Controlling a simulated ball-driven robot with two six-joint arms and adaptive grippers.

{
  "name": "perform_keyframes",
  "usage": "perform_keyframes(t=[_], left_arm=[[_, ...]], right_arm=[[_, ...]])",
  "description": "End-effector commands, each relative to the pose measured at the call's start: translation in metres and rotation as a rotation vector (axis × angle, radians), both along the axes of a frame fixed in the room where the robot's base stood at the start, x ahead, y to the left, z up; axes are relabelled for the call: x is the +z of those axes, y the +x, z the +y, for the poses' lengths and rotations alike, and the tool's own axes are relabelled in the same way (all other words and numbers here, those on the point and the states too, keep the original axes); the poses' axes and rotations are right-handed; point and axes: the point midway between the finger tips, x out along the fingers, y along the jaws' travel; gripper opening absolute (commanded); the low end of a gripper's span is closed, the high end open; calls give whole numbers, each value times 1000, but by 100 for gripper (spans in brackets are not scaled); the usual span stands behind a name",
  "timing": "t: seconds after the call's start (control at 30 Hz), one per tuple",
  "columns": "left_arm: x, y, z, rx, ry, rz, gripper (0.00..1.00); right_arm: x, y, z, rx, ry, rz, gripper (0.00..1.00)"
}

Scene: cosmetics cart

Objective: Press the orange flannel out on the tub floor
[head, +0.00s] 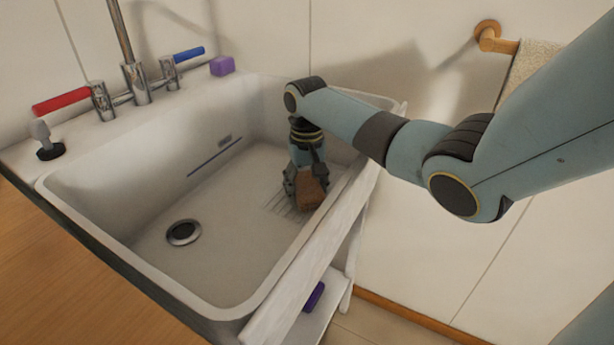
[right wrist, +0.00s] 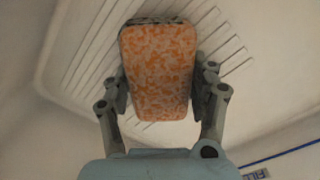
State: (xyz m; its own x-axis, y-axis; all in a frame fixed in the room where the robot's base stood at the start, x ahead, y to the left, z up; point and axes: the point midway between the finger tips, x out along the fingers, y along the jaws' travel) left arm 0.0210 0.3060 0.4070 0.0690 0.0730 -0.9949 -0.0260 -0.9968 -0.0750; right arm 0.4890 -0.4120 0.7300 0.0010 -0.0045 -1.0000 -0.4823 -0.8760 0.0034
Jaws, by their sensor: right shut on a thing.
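The orange flannel (right wrist: 158,75) is a mottled orange and white, block-shaped bundle in the right wrist view. It also shows as a brownish block in the head view (head: 313,190). My right gripper (head: 305,188) points down into the tub and is shut on the flannel, with one finger on each side of it. The tub (head: 150,262) is a white basin, and the flannel is low over the ribbed part of its floor at the right end. I cannot tell whether the flannel touches the floor. My left gripper is not in view.
A dark round drain (head: 184,232) sits in the tub floor, left of the gripper. A blue line (head: 215,157) marks the back wall. Taps with a red lever (head: 61,100) and blue lever (head: 188,54), and a purple block (head: 222,66), line the back. The middle floor is clear.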

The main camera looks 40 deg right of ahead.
Motion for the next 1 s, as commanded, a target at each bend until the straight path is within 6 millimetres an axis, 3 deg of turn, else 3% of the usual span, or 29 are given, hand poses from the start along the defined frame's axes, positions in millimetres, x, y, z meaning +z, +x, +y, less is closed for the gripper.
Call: perform_keyframes(t=[1.0], left_arm=[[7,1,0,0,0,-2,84]], right_arm=[[-2,-2,1,0,3,7,33]])
